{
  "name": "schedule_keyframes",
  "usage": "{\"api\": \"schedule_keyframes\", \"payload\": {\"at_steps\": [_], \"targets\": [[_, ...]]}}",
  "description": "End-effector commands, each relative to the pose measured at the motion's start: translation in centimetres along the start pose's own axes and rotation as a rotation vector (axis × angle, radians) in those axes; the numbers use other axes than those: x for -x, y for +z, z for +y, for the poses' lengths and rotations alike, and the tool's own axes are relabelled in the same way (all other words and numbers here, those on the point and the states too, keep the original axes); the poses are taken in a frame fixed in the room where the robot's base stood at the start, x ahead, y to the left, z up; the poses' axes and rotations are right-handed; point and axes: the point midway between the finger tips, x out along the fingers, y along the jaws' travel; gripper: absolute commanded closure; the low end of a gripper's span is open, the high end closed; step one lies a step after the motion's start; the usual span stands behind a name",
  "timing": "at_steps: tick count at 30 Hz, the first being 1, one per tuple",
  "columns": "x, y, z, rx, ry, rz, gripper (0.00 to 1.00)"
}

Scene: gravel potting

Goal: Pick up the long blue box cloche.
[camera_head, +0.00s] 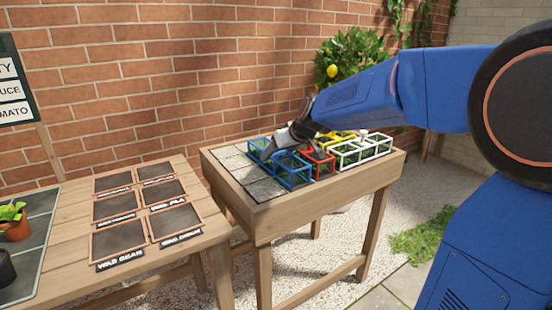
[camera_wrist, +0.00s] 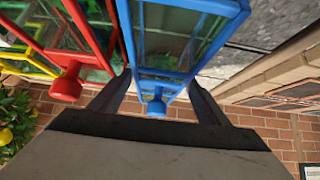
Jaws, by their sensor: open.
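The long blue box cloche (camera_head: 292,171) stands on the small wooden table, at the left of a group of framed cloches. Its blue frame and clear panes fill the middle of the wrist view (camera_wrist: 178,77), with a round blue knob (camera_wrist: 157,107). My gripper (camera_head: 285,140) is over the blue cloche in the head view. In the wrist view its two fingers (camera_wrist: 155,92) are apart, one on each side of the knob. I cannot tell whether they touch the frame. My gripper hides part of the cloche in the head view.
A red cloche (camera_head: 318,162) stands close beside the blue one; its red knob (camera_wrist: 66,87) is near a finger. A yellow cloche (camera_head: 338,137) and white cloches (camera_head: 362,150) stand to the right. Bare grey slabs (camera_head: 235,165) lie left. A wooden bench (camera_head: 75,265) holds dark labelled squares.

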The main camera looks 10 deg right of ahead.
Motion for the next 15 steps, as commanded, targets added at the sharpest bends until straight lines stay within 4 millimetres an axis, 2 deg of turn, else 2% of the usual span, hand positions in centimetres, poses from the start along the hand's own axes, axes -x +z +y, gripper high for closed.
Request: {"api": "schedule_keyframes", "payload": {"at_steps": [3,6,13,14,15], "targets": [[-1.8,0.1,0.0,-0.001,-0.001,-0.002,0.30],[-2.6,0.1,0.0,0.000,-0.001,-0.001,0.30],[-2.8,0.0,0.0,0.000,0.000,0.000,0.30],[-2.8,0.0,0.0,0.000,0.000,0.000,0.35],[-2.8,0.0,0.0,0.000,0.000,0.000,0.45]]}}
